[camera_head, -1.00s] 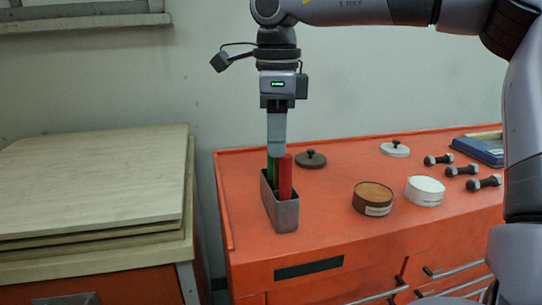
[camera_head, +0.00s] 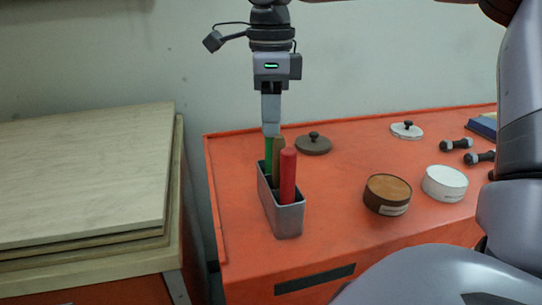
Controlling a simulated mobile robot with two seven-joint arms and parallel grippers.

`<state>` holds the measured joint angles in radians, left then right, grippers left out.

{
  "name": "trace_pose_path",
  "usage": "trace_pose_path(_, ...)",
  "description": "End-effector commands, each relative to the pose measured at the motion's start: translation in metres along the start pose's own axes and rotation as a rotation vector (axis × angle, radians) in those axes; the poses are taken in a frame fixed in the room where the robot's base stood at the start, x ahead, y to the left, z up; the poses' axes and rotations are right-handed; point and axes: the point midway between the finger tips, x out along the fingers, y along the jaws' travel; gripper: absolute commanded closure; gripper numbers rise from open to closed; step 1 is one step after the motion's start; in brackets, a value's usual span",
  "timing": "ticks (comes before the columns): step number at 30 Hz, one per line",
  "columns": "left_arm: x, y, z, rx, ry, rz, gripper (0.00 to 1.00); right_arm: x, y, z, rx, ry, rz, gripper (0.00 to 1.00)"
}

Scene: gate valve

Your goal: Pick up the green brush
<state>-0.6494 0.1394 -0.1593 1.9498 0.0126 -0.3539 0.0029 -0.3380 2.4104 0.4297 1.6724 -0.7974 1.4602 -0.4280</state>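The green brush (camera_head: 268,153) stands upright in a narrow grey metal holder (camera_head: 287,222) on the orange cabinet. Only a thin strip of its handle shows; its lower part is hidden in the holder. A brown handle (camera_head: 278,155) and a thicker red handle (camera_head: 287,178) stand beside it in the same holder. My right gripper (camera_head: 271,130) points straight down, its fingertips at the top of the green handle. The fingers show edge-on, overlapping, so I cannot tell whether they grip it. My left gripper is not in view.
On the orange cabinet top (camera_head: 335,225) are a brown round box (camera_head: 387,194), a white round box (camera_head: 444,183), a dark lid (camera_head: 313,144), a white lid (camera_head: 406,130) and dumbbells (camera_head: 456,145). Stacked boards (camera_head: 80,180) lie at left. My arm covers the lower right.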

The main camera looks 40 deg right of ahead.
Motion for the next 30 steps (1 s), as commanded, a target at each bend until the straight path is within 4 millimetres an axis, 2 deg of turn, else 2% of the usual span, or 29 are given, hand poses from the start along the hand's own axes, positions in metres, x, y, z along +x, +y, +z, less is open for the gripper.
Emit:
trace_pose_path(6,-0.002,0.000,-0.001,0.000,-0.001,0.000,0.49,0.034,0.001,-0.001,0.000,0.001,0.002,0.69)
trace_pose_path(9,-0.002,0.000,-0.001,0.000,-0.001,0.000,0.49,0.042,0.001,-0.001,0.001,0.000,0.001,0.69)
trace_pose_path(17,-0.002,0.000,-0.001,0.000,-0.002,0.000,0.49,0.045,0.001,-0.001,0.002,-0.001,0.000,0.69)
trace_pose_path(18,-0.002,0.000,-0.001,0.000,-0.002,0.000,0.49,0.045,0.001,-0.001,0.002,-0.001,0.000,0.82)
trace_pose_path(20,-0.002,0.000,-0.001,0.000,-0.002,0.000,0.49,0.045,0.001,-0.001,0.002,-0.001,-0.001,1.00)
trace_pose_path(30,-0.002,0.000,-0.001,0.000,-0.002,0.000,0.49,0.043,0.001,-0.001,0.002,-0.002,-0.002,1.00)
